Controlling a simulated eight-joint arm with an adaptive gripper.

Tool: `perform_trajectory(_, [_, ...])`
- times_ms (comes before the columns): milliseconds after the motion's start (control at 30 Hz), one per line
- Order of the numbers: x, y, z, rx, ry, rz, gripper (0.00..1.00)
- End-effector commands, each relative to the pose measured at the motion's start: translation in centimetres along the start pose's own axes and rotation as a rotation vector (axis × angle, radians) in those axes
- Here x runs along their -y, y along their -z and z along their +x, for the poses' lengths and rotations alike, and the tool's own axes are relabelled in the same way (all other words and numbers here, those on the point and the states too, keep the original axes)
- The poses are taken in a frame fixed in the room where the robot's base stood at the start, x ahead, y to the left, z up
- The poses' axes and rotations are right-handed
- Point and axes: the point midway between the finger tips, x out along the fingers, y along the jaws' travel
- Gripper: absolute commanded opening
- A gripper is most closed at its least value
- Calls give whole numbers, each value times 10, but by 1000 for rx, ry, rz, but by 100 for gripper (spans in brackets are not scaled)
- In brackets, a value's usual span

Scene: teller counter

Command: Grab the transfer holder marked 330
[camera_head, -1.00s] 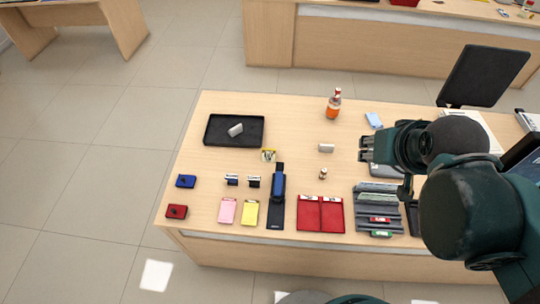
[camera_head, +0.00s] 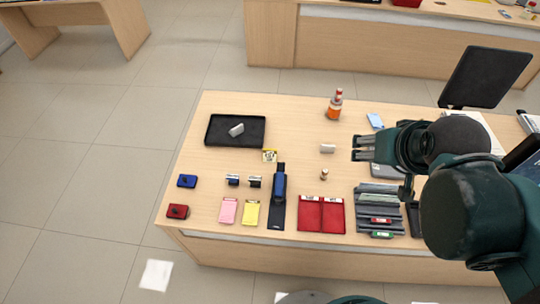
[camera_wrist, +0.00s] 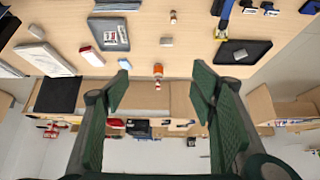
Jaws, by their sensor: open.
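No marking 330 can be read in either view, so I cannot tell which thing is the transfer holder. A red two-part holder (camera_head: 321,217) with small white labels along its top lies near the counter's front edge; the labels are too small to read. A small light grey block (camera_head: 327,149) stands mid-counter; it also shows in the wrist view (camera_wrist: 166,42). A similar grey block (camera_head: 236,130) sits in the black tray (camera_head: 213,141). My gripper (camera_head: 357,149) is open and empty above the counter, right of the mid-counter block. Both fingers also show in the wrist view (camera_wrist: 160,68).
An orange bottle (camera_head: 334,107) stands at the back. A grey slotted organizer (camera_head: 367,203) is at front right. Pink (camera_head: 228,210) and yellow (camera_head: 251,213) pads, a blue-and-black device (camera_head: 279,187) and two small stamp-like items (camera_head: 233,180) are at front left. The counter's middle is mostly clear.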

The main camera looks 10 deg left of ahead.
Motion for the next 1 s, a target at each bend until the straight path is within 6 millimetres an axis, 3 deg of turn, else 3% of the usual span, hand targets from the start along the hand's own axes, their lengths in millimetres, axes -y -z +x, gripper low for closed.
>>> perform_trajectory(367, [13, 18, 18, 45, 17, 3, 56])
perform_trajectory(1000, [60, 59, 85, 180, 49, 12, 56])
